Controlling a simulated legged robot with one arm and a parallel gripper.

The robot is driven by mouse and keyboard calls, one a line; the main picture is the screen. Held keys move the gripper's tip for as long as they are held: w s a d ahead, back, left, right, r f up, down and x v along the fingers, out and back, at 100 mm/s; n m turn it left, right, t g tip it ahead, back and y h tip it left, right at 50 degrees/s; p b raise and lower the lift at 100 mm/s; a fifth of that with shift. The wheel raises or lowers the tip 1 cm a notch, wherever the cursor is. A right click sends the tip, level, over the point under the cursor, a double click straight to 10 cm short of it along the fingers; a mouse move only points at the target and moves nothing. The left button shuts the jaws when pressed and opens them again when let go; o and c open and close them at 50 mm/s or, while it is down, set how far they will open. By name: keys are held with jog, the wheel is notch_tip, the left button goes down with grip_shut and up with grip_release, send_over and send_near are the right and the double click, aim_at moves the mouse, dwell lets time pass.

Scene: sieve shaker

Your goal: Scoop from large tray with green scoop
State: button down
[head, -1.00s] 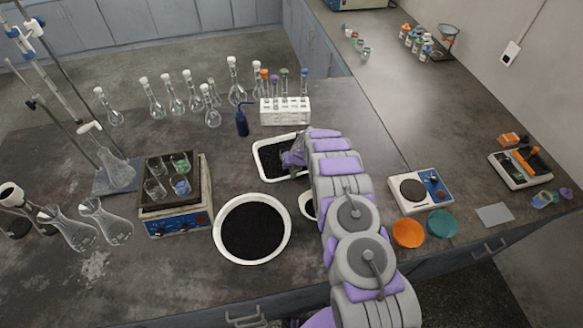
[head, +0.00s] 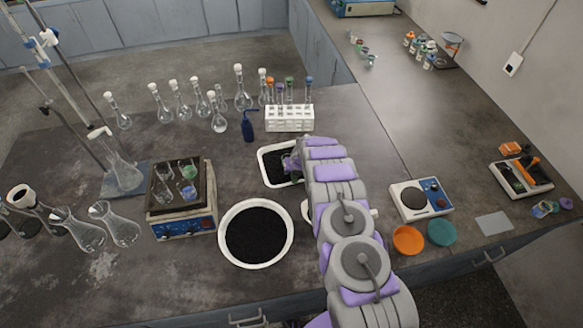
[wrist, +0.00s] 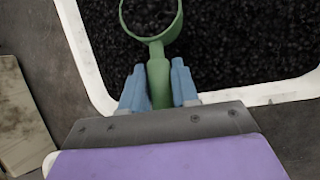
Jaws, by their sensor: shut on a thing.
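The large tray is a white rectangular tray (head: 263,168) filled with black granules, on the near bench. It also fills the top of the wrist view, where its white rim (wrist: 85,50) shows. My gripper (head: 291,162) is over the tray, and its blue fingers (wrist: 158,88) are shut on the handle of the green scoop (wrist: 157,70). The scoop's round cup points away from the fingers, over the black granules. Its inside looks dark grey, and I cannot tell whether it holds granules or touches them. In the head view my arm hides most of the scoop.
A white test tube rack (head: 289,124) is behind the tray. A scale (head: 409,205), orange dish (head: 407,239) and teal dish (head: 441,232) lie right.

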jog(key=shift+r+p, duration=0.3)
jog(key=shift+p, duration=0.25)
jog(key=shift+a+r+h+p, duration=0.1)
jog(key=shift+r+h+p, duration=0.15)
jog(key=shift+p, duration=0.3)
jog(key=shift+a+p, duration=0.1)
jog(key=shift+p, duration=0.2)
jog(key=shift+s+t+h+p, duration=0.1)
jog(key=shift+t+h+p, duration=0.25)
jog(key=shift+p, duration=0.2)
jog(key=shift+a+r+n+h+p, duration=0.2)
jog(key=shift+r+n+h+p, duration=0.15)
jog(key=shift+p, duration=0.45)
jog(key=shift+h+p, duration=0.25)
jog(key=shift+p, duration=0.1)
jog(key=shift+r, duration=0.15)
